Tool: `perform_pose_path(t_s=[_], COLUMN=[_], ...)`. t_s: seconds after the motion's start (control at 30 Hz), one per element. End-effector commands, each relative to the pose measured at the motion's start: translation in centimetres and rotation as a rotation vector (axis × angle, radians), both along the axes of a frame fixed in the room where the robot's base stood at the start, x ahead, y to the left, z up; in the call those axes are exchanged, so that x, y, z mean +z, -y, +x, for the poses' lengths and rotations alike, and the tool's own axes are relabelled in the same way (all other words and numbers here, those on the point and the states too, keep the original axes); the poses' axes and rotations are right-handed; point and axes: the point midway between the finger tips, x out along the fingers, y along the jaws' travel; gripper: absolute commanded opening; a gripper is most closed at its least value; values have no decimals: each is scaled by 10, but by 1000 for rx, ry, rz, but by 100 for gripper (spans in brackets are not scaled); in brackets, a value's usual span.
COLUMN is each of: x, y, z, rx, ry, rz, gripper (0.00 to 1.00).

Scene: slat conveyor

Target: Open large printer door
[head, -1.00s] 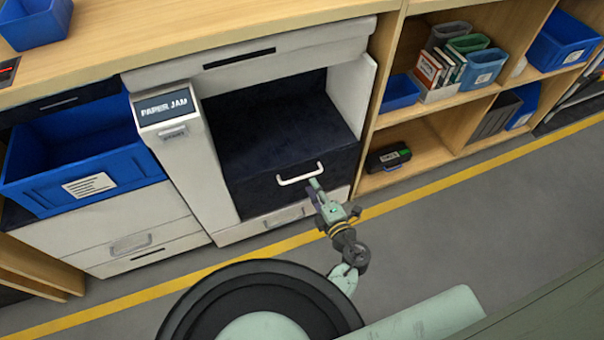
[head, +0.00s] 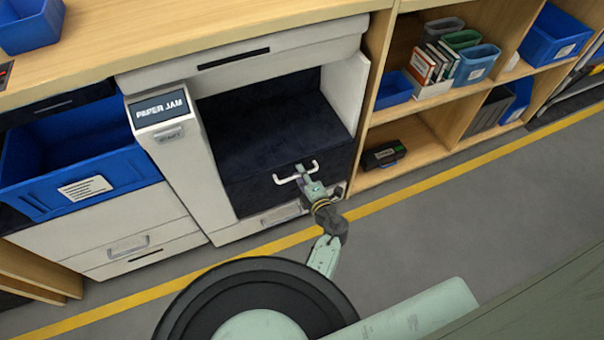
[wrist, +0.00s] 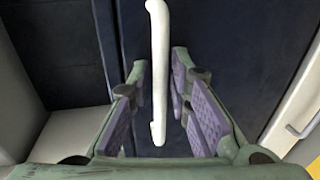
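The large printer (head: 200,165) is a white cabinet with a "PAPER JAM" display (head: 158,107). Its dark navy door (head: 250,195) is the front panel below the open dark bay, and it stands closed as far as I can tell. A white bar handle (head: 311,167) is fixed on the door, and it also shows in the wrist view (wrist: 158,70). My gripper (head: 301,172) is at the handle. In the wrist view my gripper (wrist: 162,85) is open, with its purple finger pads on either side of the bar and gaps visible on both sides.
A white lower drawer with a handle (head: 280,214) is beneath the door. Blue bins (head: 80,160) are at the left. The grey floor (head: 440,230) in front is clear.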

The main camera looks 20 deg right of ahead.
Motion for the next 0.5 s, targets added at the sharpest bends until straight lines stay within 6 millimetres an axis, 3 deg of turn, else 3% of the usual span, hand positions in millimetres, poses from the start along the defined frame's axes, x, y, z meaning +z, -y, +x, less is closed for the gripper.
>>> perform_pose_path(t_s=[0.2,0.5], x=[0,0], y=[0,0], z=[0,0], rx=[0,1], ry=[0,0], rz=[0,0], gripper=[18,0])
